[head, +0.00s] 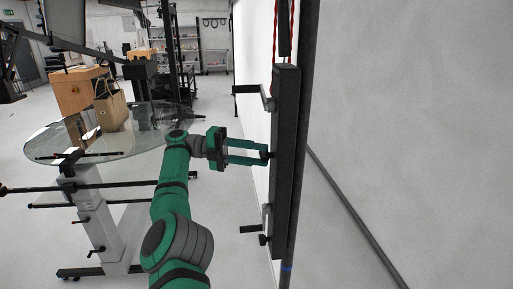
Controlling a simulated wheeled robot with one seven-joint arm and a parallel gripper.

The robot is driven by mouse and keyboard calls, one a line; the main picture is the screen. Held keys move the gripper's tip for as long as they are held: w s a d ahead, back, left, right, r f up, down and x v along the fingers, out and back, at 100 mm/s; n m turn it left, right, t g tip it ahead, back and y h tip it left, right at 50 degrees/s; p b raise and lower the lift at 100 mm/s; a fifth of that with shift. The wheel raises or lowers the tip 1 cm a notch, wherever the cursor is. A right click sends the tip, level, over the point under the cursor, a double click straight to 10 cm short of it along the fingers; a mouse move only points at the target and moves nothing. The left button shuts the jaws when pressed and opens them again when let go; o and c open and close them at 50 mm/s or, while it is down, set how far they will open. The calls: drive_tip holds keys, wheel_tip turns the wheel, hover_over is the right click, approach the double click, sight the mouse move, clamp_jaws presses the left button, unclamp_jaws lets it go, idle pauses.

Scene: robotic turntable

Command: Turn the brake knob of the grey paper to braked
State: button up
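A tall dark upright bar (284,170) with mounts runs down the middle of the head view. My gripper (264,155) reaches it from the left at mid height. Its two green fingers are apart, with a small dark knob (268,155) at their tips. I cannot tell whether the fingers press on this knob. A similar dark knob (263,240) sits lower on the bar, below my gripper. No label shows which roll each knob belongs to. The knob's turn position is too small to read, and no grey paper roll can be made out clearly.
Dark hooked arms stick out left from the bar above (247,89) and below (250,229) my gripper. Red cords (291,50) hang at the top. A round glass table (60,140) with a paper bag (111,108) stands left. A pale grey surface (410,110) fills the right.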

wheel_tip(320, 180, up, 3)
drive_tip(key=shift+f, duration=0.2)
drive_tip(key=o, duration=0.4)
drive_tip(key=shift+a+r, duration=0.1)
drive_tip(key=shift+r, duration=0.1)
drive_tip(key=shift+o, duration=1.1)
drive_tip(key=shift+s+r, duration=0.2)
drive_tip(key=shift+r, duration=0.1)
drive_tip(key=o, duration=0.4)
drive_tip(key=shift+s+r, duration=0.65)
drive_tip(key=shift+r, duration=0.05)
drive_tip(key=shift+s+r, duration=0.6)
drive_tip(key=shift+r, duration=0.05)
drive_tip(key=c, duration=1)
drive_tip(key=shift+s+r, duration=1.05)
drive_tip(key=shift+s, duration=0.8)
drive_tip(key=shift+s+r, duration=1)
drive_tip(key=shift+s, duration=0.85)
drive_tip(key=shift+s+r, duration=1.05)
drive_tip(key=shift+s, duration=0.8)
